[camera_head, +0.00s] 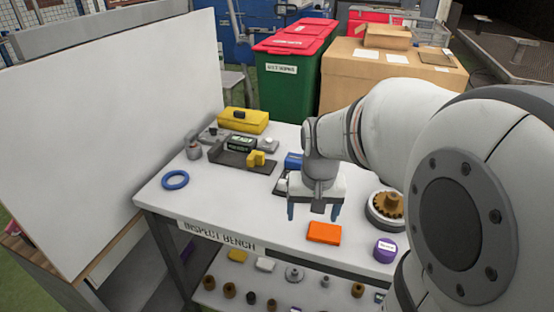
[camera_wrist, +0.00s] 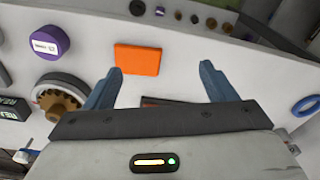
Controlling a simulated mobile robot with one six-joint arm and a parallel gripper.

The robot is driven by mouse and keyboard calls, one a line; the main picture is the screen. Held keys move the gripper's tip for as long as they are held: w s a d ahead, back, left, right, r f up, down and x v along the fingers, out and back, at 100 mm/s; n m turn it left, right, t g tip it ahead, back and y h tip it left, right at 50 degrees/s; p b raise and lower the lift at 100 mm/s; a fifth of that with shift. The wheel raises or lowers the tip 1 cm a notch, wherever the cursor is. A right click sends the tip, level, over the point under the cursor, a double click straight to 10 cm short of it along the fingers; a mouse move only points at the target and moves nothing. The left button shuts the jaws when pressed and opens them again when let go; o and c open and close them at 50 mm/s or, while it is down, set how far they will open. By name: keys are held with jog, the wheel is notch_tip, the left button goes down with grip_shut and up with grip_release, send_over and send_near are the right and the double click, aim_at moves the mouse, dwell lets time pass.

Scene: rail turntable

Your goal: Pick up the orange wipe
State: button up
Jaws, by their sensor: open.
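The orange wipe (camera_head: 324,233) is a flat orange rectangle lying on the white bench top (camera_head: 270,218), close to its front edge. In the wrist view the wipe (camera_wrist: 138,59) lies beyond the fingertips, ahead of the left-hand finger and off the middle of the gap.
A purple round container (camera_head: 385,249) and a brown gear on a round base (camera_head: 388,207) stand right of the wipe. A blue ring (camera_head: 175,180) lies at the left. A yellow case (camera_head: 243,120) stands at the back. A lower shelf holds several small parts.

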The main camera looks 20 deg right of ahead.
aim_at(325, 229)
jog(key=o, duration=0.4)
jog(key=w+d+f, duration=0.1)
jog(key=d, duration=0.1)
jog(key=w+d+f+m, duration=0.1)
jog(key=w+d, duration=0.1)
jog(key=w+d+f+m+g, duration=0.1)
jog(key=d, duration=0.1)
jog(key=shift+w+f, duration=0.35)
jog(key=shift+f, duration=0.05)
jog(key=shift+o, duration=0.2)
jog(key=shift+w+d+f, duration=0.1)
jog(key=shift+f, duration=0.2)
jog(key=f, duration=0.7)
jog(key=shift+s+d+f+p, duration=0.1)
jog(key=shift+s+f+p, duration=0.15)
jog(key=shift+p, duration=0.1)
